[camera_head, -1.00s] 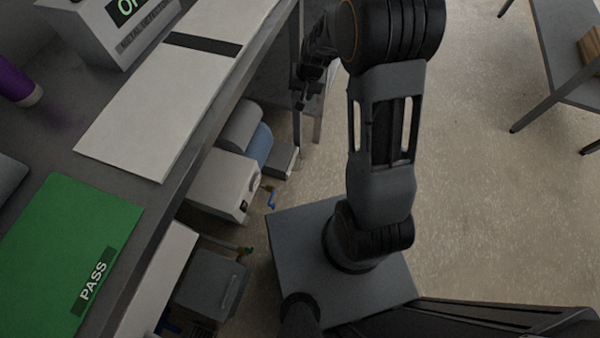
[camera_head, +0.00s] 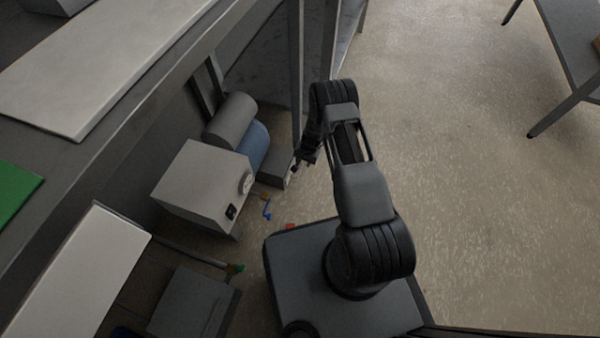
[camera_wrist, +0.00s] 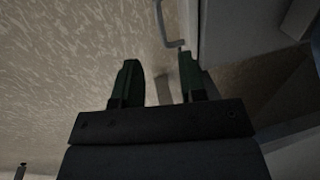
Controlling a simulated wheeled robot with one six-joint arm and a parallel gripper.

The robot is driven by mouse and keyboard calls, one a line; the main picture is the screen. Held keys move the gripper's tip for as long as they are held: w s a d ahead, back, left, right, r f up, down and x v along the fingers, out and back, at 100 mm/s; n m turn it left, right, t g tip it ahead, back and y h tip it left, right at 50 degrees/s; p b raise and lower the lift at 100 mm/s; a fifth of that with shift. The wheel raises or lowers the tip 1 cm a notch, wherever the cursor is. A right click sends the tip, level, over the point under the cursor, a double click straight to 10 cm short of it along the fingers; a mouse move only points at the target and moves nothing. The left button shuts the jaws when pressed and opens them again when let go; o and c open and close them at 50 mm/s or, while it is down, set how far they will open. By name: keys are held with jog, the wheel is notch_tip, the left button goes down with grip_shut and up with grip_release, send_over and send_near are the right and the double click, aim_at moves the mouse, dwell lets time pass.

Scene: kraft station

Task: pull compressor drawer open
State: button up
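The compressor (camera_head: 200,185) is a pale box with a dial under the bench, with grey and blue cylinders behind it. A low grey drawer box (camera_head: 274,170) sits beside it. In the wrist view, a grey front (camera_wrist: 238,28) fills the upper right, with a thin bent metal handle (camera_wrist: 162,22) along its left side. My gripper (camera_head: 303,160) is close to the drawer box's right end. In the wrist view my gripper (camera_wrist: 160,75) is open, its two dark fingers apart. The handle lies ahead of the fingertips, near the right one; whether they touch is unclear.
The grey bench (camera_head: 120,135) overhangs the compressor on the left. A bench leg (camera_head: 296,70) stands just behind the drawer box.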

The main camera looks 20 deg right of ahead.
aim_at(300, 170)
jog(key=f+b, duration=0.1)
jog(key=f, duration=0.2)
jog(key=a+f+b, duration=0.1)
jog(key=f, duration=0.2)
jog(key=w+f+b, duration=0.1)
jog(key=f, duration=0.2)
jog(key=shift+a+f+b, duration=0.2)
jog(key=shift+b, duration=0.2)
grip_shut()
